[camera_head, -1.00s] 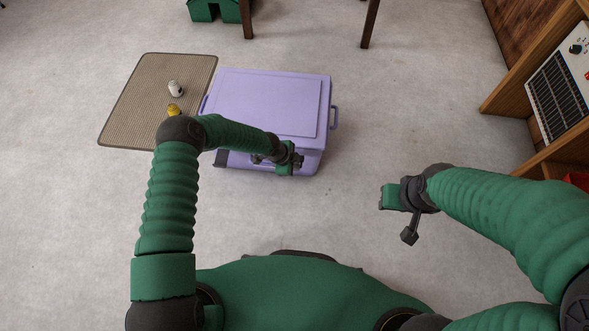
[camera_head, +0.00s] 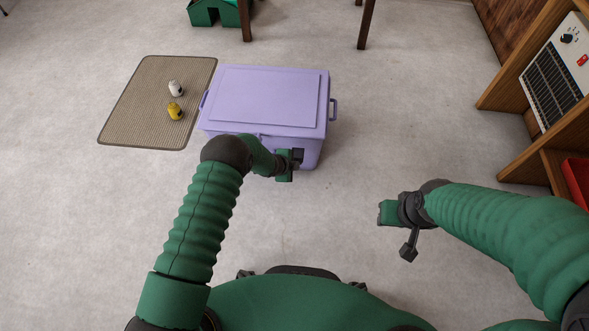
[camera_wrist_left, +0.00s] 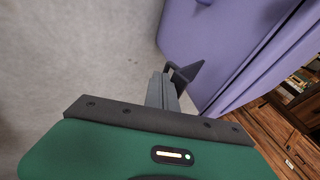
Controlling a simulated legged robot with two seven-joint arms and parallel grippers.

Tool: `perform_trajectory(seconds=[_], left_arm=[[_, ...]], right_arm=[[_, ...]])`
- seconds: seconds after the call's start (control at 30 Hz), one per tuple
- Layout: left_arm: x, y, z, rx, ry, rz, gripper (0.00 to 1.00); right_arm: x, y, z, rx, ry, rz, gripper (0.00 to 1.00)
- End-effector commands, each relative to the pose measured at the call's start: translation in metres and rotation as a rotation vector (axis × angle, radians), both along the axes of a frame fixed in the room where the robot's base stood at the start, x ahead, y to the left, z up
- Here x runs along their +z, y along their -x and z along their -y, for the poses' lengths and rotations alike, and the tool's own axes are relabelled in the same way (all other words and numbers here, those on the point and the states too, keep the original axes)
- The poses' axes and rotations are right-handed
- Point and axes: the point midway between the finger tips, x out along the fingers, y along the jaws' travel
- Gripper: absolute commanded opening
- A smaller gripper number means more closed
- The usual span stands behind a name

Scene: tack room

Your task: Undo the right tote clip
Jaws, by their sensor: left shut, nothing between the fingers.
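The lilac tote (camera_head: 222,126) stands on the floor with its lid (camera_head: 265,95) down. A dark square piece, apparently the right clip (camera_head: 298,154), shows on its near side by the right corner. My left gripper (camera_head: 290,165) is at that corner, small and partly overlapping the clip. In the left wrist view its fingers (camera_wrist_left: 165,92) are together and empty, beside a dark wedge-shaped piece (camera_wrist_left: 187,73) at the tote wall. I cannot tell whether they touch, or how far the clip is turned. My left arm hides the left clip area. My right gripper (camera_head: 408,246) hangs over bare floor, away from the tote.
A ribbed mat (camera_head: 140,110) lies left of the tote with a white can (camera_head: 176,88) and a yellow can (camera_head: 175,111) on it. A wooden shelf (camera_head: 510,95) stands at the right. The floor between tote and shelf is clear.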

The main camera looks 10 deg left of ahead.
Motion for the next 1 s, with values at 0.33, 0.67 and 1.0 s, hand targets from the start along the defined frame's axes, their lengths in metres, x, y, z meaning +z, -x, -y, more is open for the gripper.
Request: perform_trajectory(seconds=[0.33, 0.67, 1.0], left_arm=[[-0.03, 0.0, 0.0, 0.0, 0.0, -0.001, 0.0], [-0.044, -0.001, 0.0, 0.001, 0.0, -0.001, 0.0], [-0.046, -0.002, 0.0, 0.0, 0.0, -0.001, 0.0]], right_arm=[[-0.019, 0.0, 0.0, 0.0, 0.0, 0.0, 0.36], [-0.028, 0.0, 0.0, 0.0, 0.0, 0.0, 0.36], [-0.03, 0.0, 0.0, 0.0, 0.0, 0.0, 0.36]])
